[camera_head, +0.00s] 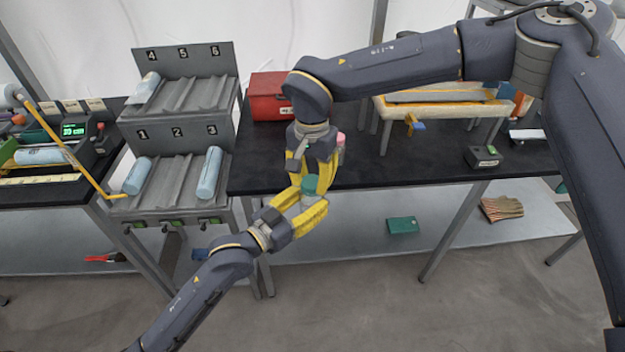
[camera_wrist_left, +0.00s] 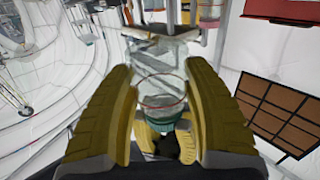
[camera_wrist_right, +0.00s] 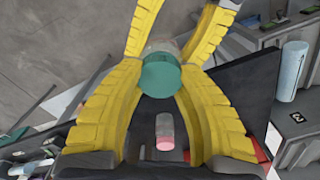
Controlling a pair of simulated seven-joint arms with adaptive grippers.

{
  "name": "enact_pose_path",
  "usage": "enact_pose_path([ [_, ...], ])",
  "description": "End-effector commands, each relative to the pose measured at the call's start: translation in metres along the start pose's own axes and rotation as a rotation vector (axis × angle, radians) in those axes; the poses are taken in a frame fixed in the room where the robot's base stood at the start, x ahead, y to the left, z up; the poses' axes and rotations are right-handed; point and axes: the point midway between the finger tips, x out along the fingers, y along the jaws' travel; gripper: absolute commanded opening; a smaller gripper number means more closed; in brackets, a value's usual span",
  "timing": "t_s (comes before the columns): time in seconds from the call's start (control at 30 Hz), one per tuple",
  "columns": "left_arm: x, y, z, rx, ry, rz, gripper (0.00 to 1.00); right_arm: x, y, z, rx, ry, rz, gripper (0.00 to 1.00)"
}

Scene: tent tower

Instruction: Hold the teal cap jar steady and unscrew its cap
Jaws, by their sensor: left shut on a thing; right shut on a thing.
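The clear jar shows between my left gripper's yellow fingers (camera_head: 304,206) in the head view. It also shows in the left wrist view (camera_wrist_left: 158,85), see-through between the two fingers. Its teal cap (camera_head: 309,184) faces up towards my right gripper (camera_head: 312,176), which comes down from above. In the right wrist view the round teal cap (camera_wrist_right: 161,75) sits between the right fingertips, with the left fingers beyond it. Both grippers are shut, the left on the jar body and the right on the cap. Whether the cap has turned cannot be told.
A pink-capped jar (camera_wrist_right: 165,132) stands on the black table (camera_head: 262,172) behind the grippers. A red box (camera_head: 268,97) is at the back. A numbered rack (camera_head: 180,180) with blue cylinders stands left. The jar is held in front of the table edge, above a lower shelf (camera_head: 350,235).

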Motion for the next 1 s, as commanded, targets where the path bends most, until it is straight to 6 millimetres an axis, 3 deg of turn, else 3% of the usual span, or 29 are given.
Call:
enact_pose_path([
  [0.2,0.0001,0.0007,-0.0012,0.002,0.002,0.001,0.00,0.0003,-0.0004,0.0004,-0.172,0.000,0.001,0.00],
  [0.57,0.0004,0.0019,-0.0011,0.001,0.002,0.003,0.00,0.0000,-0.0018,0.0016,-0.197,-0.001,-0.002,0.00],
  [0.6,0.0004,0.0020,-0.0011,0.001,0.002,0.003,0.00,0.0000,-0.0020,0.0017,-0.197,-0.001,-0.002,0.40],
  [0.77,0.0004,0.0018,-0.0007,0.001,0.002,0.003,0.00,-0.0001,-0.0019,0.0016,-0.196,-0.001,-0.002,0.57],
  [1.0,0.0003,0.0014,-0.0003,0.000,0.001,0.002,0.00,-0.0006,-0.0017,0.0014,-0.195,-0.001,-0.002,0.57],
])
